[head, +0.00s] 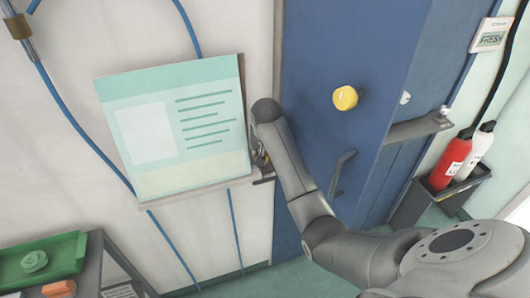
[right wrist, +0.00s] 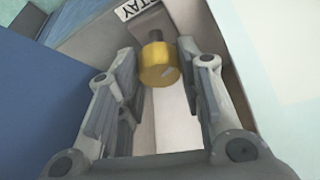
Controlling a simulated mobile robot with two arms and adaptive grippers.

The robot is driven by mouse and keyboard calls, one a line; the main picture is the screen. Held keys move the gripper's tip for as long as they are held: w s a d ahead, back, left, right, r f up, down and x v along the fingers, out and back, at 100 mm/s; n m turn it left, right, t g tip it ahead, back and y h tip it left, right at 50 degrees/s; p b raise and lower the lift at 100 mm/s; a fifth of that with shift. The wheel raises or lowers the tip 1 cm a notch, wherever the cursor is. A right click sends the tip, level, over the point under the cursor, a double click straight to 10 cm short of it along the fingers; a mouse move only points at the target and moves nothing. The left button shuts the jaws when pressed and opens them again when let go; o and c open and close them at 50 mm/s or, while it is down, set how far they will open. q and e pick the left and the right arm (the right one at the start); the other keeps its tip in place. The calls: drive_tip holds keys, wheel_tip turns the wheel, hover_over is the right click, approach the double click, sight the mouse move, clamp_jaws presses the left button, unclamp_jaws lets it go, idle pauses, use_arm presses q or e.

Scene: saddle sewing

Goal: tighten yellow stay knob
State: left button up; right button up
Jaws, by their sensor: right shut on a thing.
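The yellow stay knob (right wrist: 158,64) is a short cylinder on a dark stem, under a white label (right wrist: 136,8) reading "STAY", in the right wrist view. My right gripper (right wrist: 162,80) has its two fingers on either side of the knob and is shut on it. In the head view my right arm reaches up to the right edge of the teal-and-white board, and its gripper (head: 260,158) is mostly hidden behind the arm. I cannot make out the stay knob there. My left gripper is not in view.
The board (head: 175,130) stands out from the wall left of my arm. A blue door (head: 335,60) carries a larger yellow knob (head: 345,97) and a handle (head: 342,172). A green tray (head: 70,258) sits at lower left.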

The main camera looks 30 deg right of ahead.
drive_tip(key=shift+w+m+h, duration=0.1)
drive_tip(key=shift+m+h, duration=0.3)
drive_tip(key=shift+m, duration=0.7)
drive_tip(key=shift+r, duration=0.1)
drive_tip(key=o, duration=1)
drive_tip(key=shift+o, duration=0.2)
